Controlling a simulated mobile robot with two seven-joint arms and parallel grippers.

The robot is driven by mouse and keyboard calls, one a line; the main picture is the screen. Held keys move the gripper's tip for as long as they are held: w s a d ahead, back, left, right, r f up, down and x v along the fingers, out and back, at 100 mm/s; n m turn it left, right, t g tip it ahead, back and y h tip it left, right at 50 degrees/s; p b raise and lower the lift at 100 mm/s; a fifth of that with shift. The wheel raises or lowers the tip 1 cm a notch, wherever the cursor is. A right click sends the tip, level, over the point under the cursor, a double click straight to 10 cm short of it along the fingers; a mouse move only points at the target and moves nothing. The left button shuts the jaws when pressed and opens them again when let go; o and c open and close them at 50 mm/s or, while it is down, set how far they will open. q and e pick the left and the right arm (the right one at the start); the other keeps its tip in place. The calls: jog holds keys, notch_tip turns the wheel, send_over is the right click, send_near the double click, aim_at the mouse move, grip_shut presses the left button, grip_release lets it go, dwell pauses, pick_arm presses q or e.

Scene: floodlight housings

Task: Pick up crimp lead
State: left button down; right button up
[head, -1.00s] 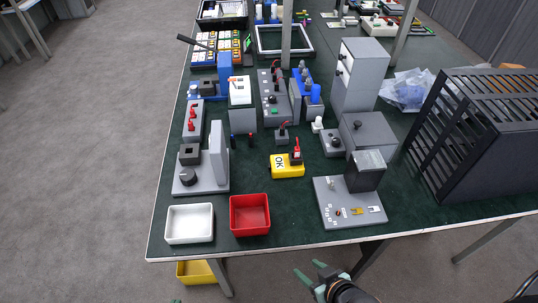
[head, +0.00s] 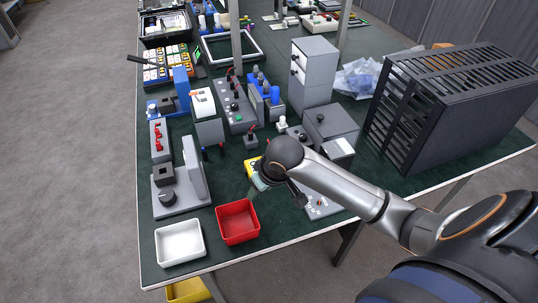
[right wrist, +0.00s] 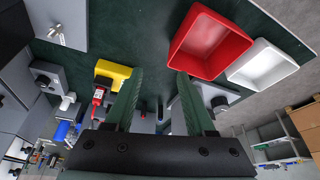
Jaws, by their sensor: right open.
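I cannot pick out the crimp lead for certain. A red-and-white piece (right wrist: 98,96) stands at the yellow block (right wrist: 112,72) in the right wrist view. In the head view a dark block with a thin red lead (head: 251,137) stands on the green mat. The yellow block (head: 250,168) there is mostly hidden behind my right wrist. My right gripper (head: 254,190) points down over the mat, between the yellow block and the red tray. In the right wrist view its two green fingers (right wrist: 160,76) are apart, with nothing gripped between them. My left gripper is out of view.
A red tray (head: 220,238) and a white tray (head: 160,262) stand at the front left edge. A grey fixture (head: 182,205) stands left, a grey plate (head: 320,210) right of the gripper. A black slatted housing (head: 390,140) fills the right. Bare mat lies behind the red tray.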

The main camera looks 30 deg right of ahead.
jog(key=w+d+r+m+h, duration=0.1)
jog(key=w+d+r+m, duration=0.3)
jog(key=w+d+r, duration=0.45)
jog(key=shift+h, duration=0.3)
jog(key=shift+d+x, duration=0.2)
jog(key=shift+x, duration=2)
jog(key=shift+d+x, duration=0.2)
jog(key=shift+x, duration=2)
jog(key=shift+d+x, duration=0.25)
jog(key=shift+x, duration=1.95)
jog(key=shift+s, duration=0.1)
jog(key=shift+r, duration=0.1)
grip_shut()
